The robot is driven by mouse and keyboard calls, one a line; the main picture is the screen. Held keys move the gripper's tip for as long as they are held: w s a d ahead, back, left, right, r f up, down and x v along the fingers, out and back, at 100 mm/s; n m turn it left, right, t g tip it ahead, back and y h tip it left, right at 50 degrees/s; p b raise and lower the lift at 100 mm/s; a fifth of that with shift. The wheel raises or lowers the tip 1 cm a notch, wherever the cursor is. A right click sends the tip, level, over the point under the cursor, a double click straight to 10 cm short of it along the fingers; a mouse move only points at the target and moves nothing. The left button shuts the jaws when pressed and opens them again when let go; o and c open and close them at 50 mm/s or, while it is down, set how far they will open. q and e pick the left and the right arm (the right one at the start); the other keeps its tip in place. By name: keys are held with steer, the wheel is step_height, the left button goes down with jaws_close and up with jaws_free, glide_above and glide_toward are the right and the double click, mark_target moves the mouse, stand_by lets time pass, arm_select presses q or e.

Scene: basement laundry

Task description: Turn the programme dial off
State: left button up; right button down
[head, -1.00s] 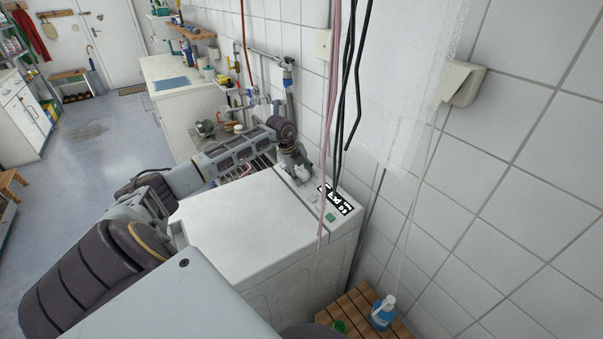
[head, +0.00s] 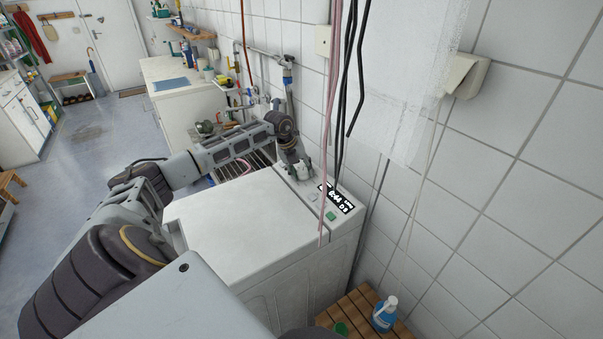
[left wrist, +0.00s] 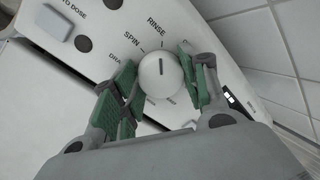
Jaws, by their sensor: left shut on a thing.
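The white programme dial (left wrist: 158,80) sits on the washing machine's control panel (left wrist: 112,22). Its dark pointer line runs nearly upright in the left wrist view, with one end toward the RINSE label; SPIN is to the left of that. My left gripper (left wrist: 163,76) is shut on the dial, with a green-padded finger on each side. Parts of the printed ring are hidden behind the fingers. In the head view my left gripper (head: 299,172) is at the panel's far end, where it hides the dial. My right gripper is in neither view.
The machine's white top (head: 240,220) is clear. A lit display (head: 341,199) and green button (head: 331,216) are on its panel. Cables (head: 347,80) hang before the tiled wall. A blue bottle (head: 384,316) stands on a wooden slatted stand (head: 360,301).

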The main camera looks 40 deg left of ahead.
arm_select(q)
steer(key=m, duration=0.3)
steer(key=shift+m+b, duration=0.4)
steer(key=shift+m, duration=1.1)
steer(key=shift+m+g+b, duration=0.3)
steer(key=shift+m, duration=0.4)
steer(key=shift+w+m, duration=0.1)
steer(key=shift+m, duration=0.9)
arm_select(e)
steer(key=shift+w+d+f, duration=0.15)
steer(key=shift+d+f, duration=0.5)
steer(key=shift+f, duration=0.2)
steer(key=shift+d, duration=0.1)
arm_select(q)
steer(key=o, duration=1)
steer(key=shift+o, duration=0.2)
